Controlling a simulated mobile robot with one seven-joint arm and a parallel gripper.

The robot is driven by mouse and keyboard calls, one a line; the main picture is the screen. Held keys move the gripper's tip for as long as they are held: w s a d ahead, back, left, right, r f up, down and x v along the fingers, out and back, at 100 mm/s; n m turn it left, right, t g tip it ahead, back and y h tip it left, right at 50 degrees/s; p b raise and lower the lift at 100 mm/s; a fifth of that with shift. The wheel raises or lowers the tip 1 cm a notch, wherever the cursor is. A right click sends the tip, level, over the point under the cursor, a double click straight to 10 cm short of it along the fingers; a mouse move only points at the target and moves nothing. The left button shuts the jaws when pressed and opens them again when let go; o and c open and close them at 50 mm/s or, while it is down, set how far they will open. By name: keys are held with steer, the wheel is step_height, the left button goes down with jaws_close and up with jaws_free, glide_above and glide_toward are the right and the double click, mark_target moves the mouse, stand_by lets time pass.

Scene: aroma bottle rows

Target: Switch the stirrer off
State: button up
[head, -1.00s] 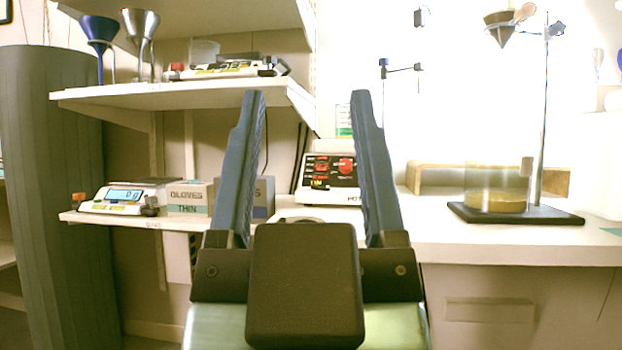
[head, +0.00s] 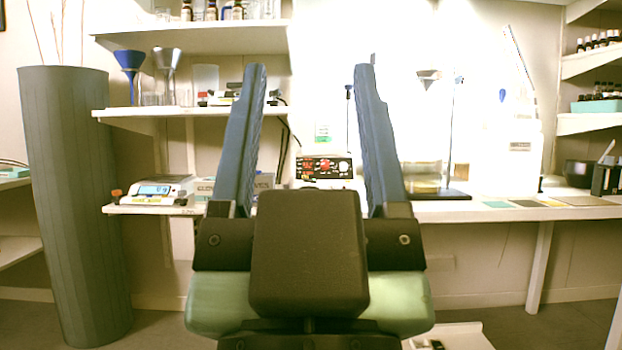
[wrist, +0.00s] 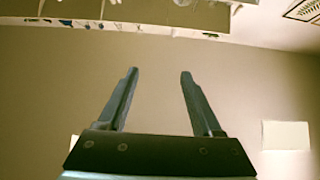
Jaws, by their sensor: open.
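The stirrer (head: 324,168) appears to be the white unit with a dark front panel, red knobs and lit red displays on the bench. It shows in the head view between my gripper's fingers, well beyond them. Its lower part is partly hidden by my gripper. I cannot read its switch positions. My gripper (head: 310,68) is open and empty, its two blue fingers raised and touching nothing. In the wrist view my gripper (wrist: 160,72) is open before a plain wall, and the stirrer cannot be made out there.
The bench (head: 480,212) runs to the right, with a glass vessel on a dark stand (head: 440,194). Left are shelves with funnels (head: 166,60) and a scale (head: 155,190). A tall grey column-like container (head: 80,200) stands at far left. Floor shows around the bench.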

steer(key=shift+w+f, duration=0.1)
steer(key=shift+w, duration=0.2)
